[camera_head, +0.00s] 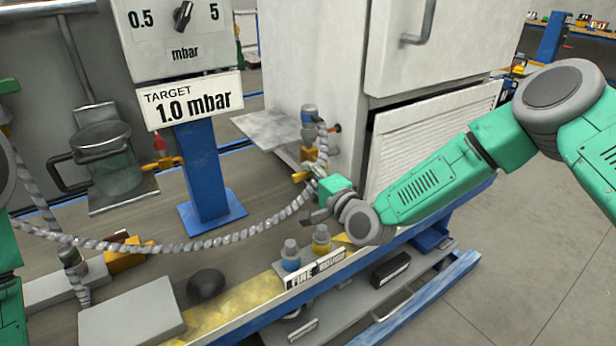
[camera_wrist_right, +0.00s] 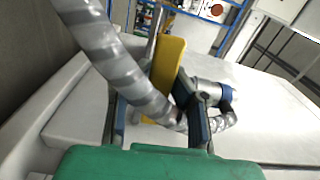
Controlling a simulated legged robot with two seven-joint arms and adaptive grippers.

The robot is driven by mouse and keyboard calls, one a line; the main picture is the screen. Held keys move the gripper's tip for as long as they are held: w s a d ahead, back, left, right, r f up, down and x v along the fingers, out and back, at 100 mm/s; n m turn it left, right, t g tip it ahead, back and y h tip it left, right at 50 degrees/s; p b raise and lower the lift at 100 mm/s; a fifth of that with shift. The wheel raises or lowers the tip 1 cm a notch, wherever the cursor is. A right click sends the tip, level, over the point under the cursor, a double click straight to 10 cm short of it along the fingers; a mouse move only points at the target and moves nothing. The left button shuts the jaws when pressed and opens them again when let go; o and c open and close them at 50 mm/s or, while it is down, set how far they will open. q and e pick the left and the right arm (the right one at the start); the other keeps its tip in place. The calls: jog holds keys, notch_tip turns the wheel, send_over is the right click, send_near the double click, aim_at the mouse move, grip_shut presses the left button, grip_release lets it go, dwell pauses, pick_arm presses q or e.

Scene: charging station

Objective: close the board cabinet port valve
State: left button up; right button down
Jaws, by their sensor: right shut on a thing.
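The white board cabinet (camera_head: 312,75) stands at the centre right, with a port fitting and yellow valve (camera_head: 303,176) low on its left side. A grey striped hose (camera_head: 235,232) runs from this port down to the left. My right gripper (camera_head: 316,196) is at the port beside the hose. In the right wrist view, the yellow valve handle (camera_wrist_right: 169,62) and the hose (camera_wrist_right: 112,55) lie between the fingers of my right gripper (camera_wrist_right: 157,120). It is shut on the yellow valve handle; the exact contact is partly hidden. Only parts of my left arm show, at the left edge.
A gauge panel with a "TARGET 1.0 mbar" sign (camera_head: 192,100) stands on a blue post left of the cabinet. Blue and yellow capped fittings (camera_head: 291,255) stand near the bench edge below my right gripper. A dark rounded object (camera_head: 206,284) lies on the bench.

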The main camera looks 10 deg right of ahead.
jog(key=shift+d+m, duration=0.2)
jog(key=shift+m, duration=0.2)
jog(key=c, duration=1.4)
grip_release()
jog(key=shift+c, duration=0.2)
jog(key=shift+o, duration=0.2)
jog(key=shift+s+d, duration=0.1)
jog(key=shift+s, duration=0.15)
jog(key=v, duration=1.1)
jog(key=shift+s+d, duration=0.15)
jog(key=shift+s, duration=0.05)
